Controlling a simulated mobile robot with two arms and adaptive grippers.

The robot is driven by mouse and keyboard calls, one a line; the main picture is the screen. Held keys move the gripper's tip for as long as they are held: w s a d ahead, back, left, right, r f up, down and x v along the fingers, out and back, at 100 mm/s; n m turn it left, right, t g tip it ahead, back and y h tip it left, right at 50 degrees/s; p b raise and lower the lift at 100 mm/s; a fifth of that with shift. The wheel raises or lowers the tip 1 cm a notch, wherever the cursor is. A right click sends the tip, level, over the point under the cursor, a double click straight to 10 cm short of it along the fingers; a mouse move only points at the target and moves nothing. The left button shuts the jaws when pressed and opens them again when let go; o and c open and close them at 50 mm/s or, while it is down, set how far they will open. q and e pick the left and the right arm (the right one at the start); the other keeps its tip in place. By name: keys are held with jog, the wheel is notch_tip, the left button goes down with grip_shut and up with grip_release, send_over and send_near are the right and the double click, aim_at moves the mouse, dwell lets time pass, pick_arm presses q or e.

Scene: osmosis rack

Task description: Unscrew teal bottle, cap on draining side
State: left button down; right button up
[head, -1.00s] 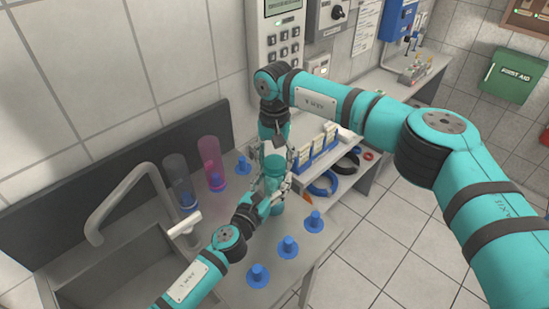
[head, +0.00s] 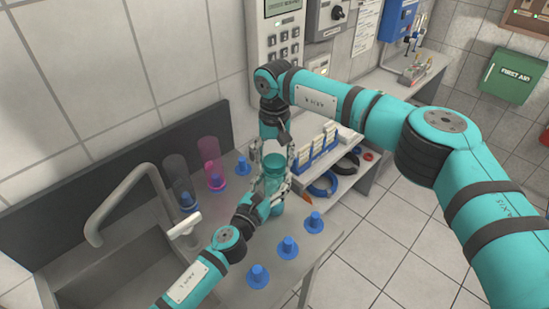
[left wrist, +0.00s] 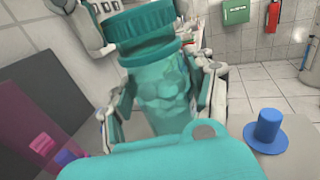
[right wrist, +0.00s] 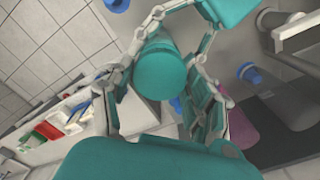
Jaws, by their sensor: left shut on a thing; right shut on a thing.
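The teal bottle (left wrist: 160,88) stands upright and see-through in the left wrist view; it also shows in the head view (head: 271,184). My left gripper (head: 268,201) is shut around the bottle's body from the front left. The ribbed teal cap (left wrist: 140,35) is at the bottle's top, and its round top faces the right wrist camera (right wrist: 161,70). My right gripper (head: 273,158) points down from above, shut on the cap. I cannot tell whether a gap separates cap and bottle. The draining side (head: 225,288) is the grey counter right of the sink.
Several blue pegs (head: 288,247) stand on the draining side. A clear cylinder (head: 176,177) and a pink one (head: 209,155) stand at the back by the tap (head: 120,190). The front-left counter is partly covered by my left arm.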

aim_at(275, 160)
jog(key=shift+r, duration=0.85)
jog(key=shift+r, duration=2)
pick_arm(q)
jog(key=shift+c, duration=1.8)
grip_release()
